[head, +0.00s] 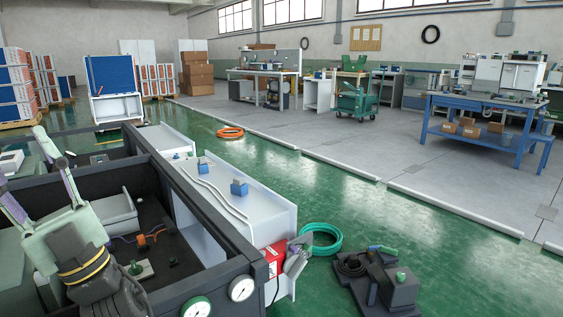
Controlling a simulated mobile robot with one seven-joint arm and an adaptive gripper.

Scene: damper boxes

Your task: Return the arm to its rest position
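My gripper (22,163) is at the left edge of the head view, above a dark-framed bay. Its pale green body (68,238) leads to two fingers with lavender parts. The fingers point up and to the left and stand well apart, with nothing seen between them. The left finger runs to the picture edge, so its tip may be cut off. Behind the body is my dark wrist with yellow bands (84,268). The rest of my arm is out of view below.
The dark frame (205,215) runs close beside my gripper. White ducts (250,212) with blue boxes (239,187) lie beyond it. Two gauges (242,288) sit at the frame's front corner. A green hose coil (320,239) and dark equipment (385,287) lie on the floor, right.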

